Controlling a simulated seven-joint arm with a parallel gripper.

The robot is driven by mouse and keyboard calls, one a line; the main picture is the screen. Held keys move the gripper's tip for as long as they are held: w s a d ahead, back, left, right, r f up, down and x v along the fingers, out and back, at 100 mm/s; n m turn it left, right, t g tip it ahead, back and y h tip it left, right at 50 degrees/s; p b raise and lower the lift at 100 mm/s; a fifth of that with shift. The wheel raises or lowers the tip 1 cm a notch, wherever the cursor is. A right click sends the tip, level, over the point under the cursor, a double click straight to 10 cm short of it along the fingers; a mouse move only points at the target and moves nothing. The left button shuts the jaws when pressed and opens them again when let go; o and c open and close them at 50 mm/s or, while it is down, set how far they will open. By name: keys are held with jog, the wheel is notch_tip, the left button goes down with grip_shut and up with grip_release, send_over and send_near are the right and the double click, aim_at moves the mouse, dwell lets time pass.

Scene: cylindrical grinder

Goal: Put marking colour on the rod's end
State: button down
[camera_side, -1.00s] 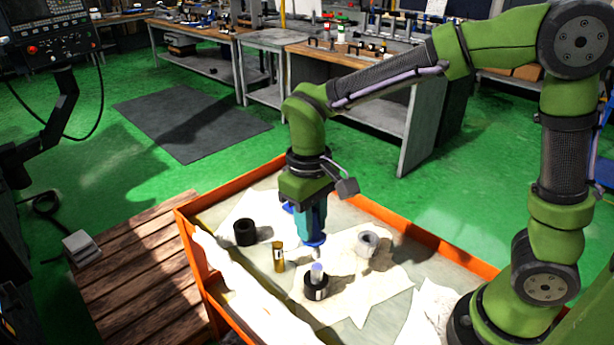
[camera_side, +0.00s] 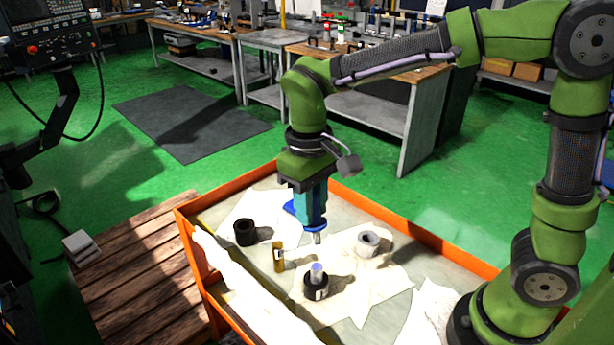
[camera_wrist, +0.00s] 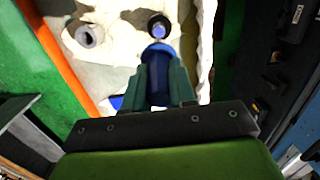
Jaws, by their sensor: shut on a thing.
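My gripper (camera_side: 311,208) is shut on a blue marking tool (camera_side: 303,208) with a pale tip pointing down. The tool also shows between the fingers in the wrist view (camera_wrist: 159,68). The rod (camera_side: 317,271) stands upright in a black ring (camera_side: 317,289) on a pale cloth. Its upper end looks bluish-lavender. The tool's tip is above the rod's end, with a visible gap. In the wrist view the black ring and the rod's end (camera_wrist: 158,28) lie just beyond the tool. The tool partly hides what is below it there.
A brass-coloured cylinder (camera_side: 278,256) stands left of the rod. A black ring (camera_side: 244,232) is farther left, and a grey ring (camera_side: 368,242) lies to the right. The orange tray wall (camera_side: 412,237) surrounds the work. Bare cloth lies right of the rod.

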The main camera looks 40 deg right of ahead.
aim_at(321, 224)
jog(key=shift+s+f+t, duration=0.25)
jog(key=shift+f+t, duration=0.1)
jog(key=shift+f, duration=0.5)
jog(key=shift+s+f+t, duration=0.3)
jog(key=shift+f+t, duration=0.1)
jog(key=shift+f, duration=0.5)
jog(key=shift+s+f+t, duration=0.25)
jog(key=shift+f+t, duration=0.1)
jog(key=shift+f, duration=0.5)
jog(key=shift+f, duration=0.4)
jog(key=shift+s+d, duration=0.2)
jog(key=shift+w+a, duration=0.4)
jog(key=shift+w, duration=0.05)
jog(key=shift+s+d, duration=0.1)
jog(key=shift+s, duration=0.05)
jog(key=shift+s+d, duration=0.3)
jog(key=shift+w+a, duration=0.1)
